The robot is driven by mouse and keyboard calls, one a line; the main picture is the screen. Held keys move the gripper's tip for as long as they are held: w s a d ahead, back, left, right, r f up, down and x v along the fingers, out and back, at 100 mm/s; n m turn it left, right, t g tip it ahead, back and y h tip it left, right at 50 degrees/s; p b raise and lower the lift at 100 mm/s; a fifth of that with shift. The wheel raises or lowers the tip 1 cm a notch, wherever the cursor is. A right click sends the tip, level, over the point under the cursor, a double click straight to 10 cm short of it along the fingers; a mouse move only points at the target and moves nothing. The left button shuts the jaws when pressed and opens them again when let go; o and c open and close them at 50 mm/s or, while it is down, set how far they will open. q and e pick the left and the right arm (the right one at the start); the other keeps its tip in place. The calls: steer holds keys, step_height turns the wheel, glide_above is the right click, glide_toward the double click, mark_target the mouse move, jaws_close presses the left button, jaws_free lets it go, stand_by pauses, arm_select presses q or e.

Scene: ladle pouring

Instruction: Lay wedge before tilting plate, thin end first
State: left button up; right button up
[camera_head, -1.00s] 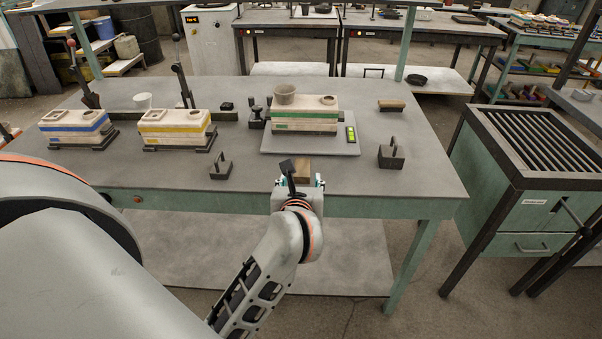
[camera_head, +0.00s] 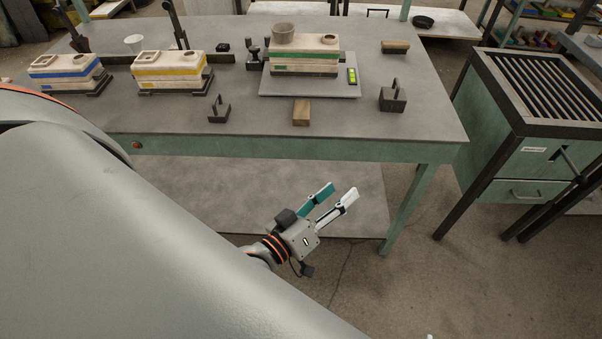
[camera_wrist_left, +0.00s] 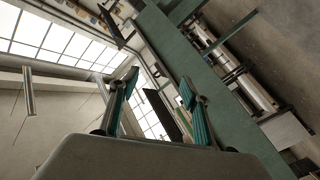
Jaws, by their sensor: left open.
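A small wooden block (camera_head: 301,112), which looks like the wedge, lies on the table in front of the grey plate (camera_head: 345,90). A gap of bare table separates them. I cannot tell which end is thin. The plate carries a cream mould with a green stripe (camera_head: 304,60), a grey cup (camera_head: 284,33) on top, and a green level (camera_head: 352,76) at its right side. My left gripper (camera_head: 342,191) is open and empty, in front of the table and below its front edge in the picture. Its spread fingers also show in the left wrist view (camera_wrist_left: 158,90). My right gripper is out of view.
Moulds with a yellow stripe (camera_head: 172,71) and a blue stripe (camera_head: 66,72) stand to the left. Dark handled blocks stand left (camera_head: 219,110) and right (camera_head: 393,97) of the wedge. A wooden-backed brush (camera_head: 395,46) lies behind. A slatted-top cabinet (camera_head: 535,95) stands right of the table.

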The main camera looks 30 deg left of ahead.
arm_select(q)
steer(key=s+a+f+m+g, duration=0.1)
steer(key=s+f+m+g, duration=0.2)
steer(key=f, duration=0.6)
steer(key=s+a+f+m+g+y, duration=0.1)
steer(key=s+f+m+g, duration=0.3)
steer(key=s+f+m, duration=0.2)
step_height(320, 180, down, 4)
steer(key=shift+s+f, duration=0.1)
steer(key=shift+s, duration=0.85)
steer(key=shift+a, duration=0.1)
